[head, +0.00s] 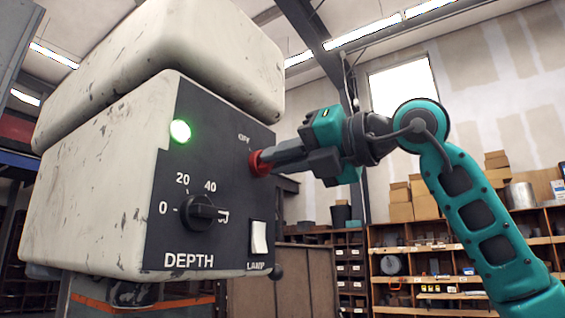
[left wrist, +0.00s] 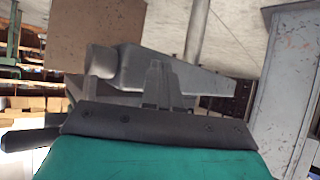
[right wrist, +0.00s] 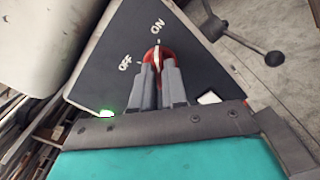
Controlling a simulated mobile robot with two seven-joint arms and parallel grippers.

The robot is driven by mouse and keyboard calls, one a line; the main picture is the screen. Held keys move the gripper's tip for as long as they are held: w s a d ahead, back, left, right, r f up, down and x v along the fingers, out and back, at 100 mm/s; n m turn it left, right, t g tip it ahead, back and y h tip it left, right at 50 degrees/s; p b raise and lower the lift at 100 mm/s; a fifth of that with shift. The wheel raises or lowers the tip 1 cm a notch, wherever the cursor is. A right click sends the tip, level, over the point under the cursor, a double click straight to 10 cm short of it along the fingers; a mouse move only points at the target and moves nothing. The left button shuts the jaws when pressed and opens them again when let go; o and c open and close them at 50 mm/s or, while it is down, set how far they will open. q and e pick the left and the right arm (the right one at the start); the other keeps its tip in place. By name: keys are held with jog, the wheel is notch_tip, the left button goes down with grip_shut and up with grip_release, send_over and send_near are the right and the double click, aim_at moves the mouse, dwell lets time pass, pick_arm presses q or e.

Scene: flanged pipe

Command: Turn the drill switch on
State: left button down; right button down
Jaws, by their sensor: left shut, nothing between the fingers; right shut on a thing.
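The drill's machine head (head: 100,160) is a worn white housing with a dark control panel (head: 170,225). A red switch knob (head: 258,165) sits on the panel's right side. My right gripper (head: 268,160) is shut on this knob. In the right wrist view the red knob (right wrist: 166,52) shows between and behind the fingertips (right wrist: 158,68), with OFF at its left and ON above. A pale strip on the knob points roughly towards ON. The green lamp (head: 180,131) is lit. My left gripper (left wrist: 157,72) shows only in its wrist view, shut and empty.
A DEPTH dial (head: 203,212) and a white LAMP switch (head: 259,238) sit below the knob. In the right wrist view a lever with a black ball (right wrist: 274,58) sticks out near the panel. Shelves with boxes (head: 440,265) stand behind at the right.

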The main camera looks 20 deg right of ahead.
jog(key=shift+m, duration=0.6)
jog(key=c, duration=1.2)
grip_release()
jog(key=shift+o, duration=0.2)
jog(key=shift+s+d, duration=0.1)
jog(key=b+v, duration=0.1)
jog(key=v, duration=1.1)
jog(key=shift+s+d, duration=0.25)
jog(key=shift+s, duration=0.05)
jog(key=shift+w, duration=0.1)
